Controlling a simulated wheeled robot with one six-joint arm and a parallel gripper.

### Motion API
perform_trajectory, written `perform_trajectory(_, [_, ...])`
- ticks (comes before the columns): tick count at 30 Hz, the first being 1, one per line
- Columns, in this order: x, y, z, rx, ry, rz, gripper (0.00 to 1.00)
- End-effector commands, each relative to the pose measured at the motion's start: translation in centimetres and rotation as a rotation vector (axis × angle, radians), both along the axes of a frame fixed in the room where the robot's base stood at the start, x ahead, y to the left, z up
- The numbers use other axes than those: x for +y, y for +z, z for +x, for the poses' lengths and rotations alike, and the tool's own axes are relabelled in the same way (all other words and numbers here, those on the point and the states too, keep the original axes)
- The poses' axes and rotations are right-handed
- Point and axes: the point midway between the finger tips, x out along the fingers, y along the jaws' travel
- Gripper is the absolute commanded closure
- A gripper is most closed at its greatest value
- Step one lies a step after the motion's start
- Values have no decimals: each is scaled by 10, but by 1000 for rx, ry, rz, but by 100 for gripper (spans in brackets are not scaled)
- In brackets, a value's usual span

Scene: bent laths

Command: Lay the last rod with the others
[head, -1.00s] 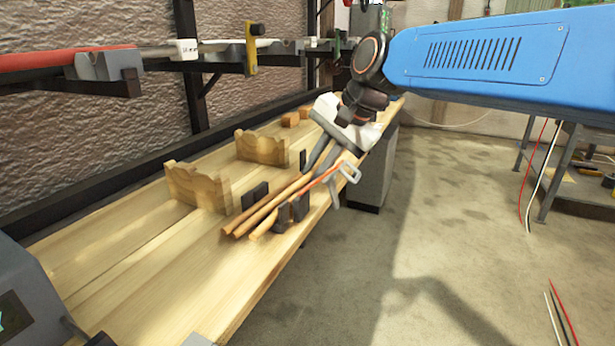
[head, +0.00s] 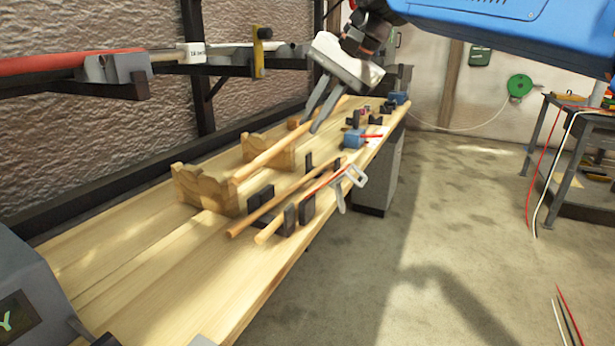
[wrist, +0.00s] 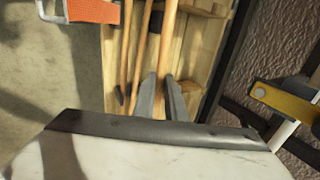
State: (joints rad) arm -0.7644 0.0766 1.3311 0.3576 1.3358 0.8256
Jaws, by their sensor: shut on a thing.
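My gripper (head: 315,122) is shut on a wooden rod (head: 280,150), gripping it toward its far end. The rod slants past the tops of two notched wooden rests, a near one (head: 203,190) and a far one (head: 284,154). I cannot tell whether it touches them. Two other rods, one on the left (head: 283,198) and one on the right (head: 264,238), lie along the dark upright brackets (head: 290,218) nearer the bench's front edge. In the wrist view the held rod (wrist: 168,38) runs up from between the fingertips, with the other rods to its left.
Blue and dark small items (head: 354,138) stand farther along the bench (head: 130,265). A wall rack with pipes (head: 115,72) hangs behind. The near bench top is clear.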

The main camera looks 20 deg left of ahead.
Motion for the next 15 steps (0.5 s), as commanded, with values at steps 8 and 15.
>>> perform_trajectory(8, [11, -10, 1, 0, 87, 2, 100])
perform_trajectory(15, [10, -45, 1, -1, 86, 3, 100])
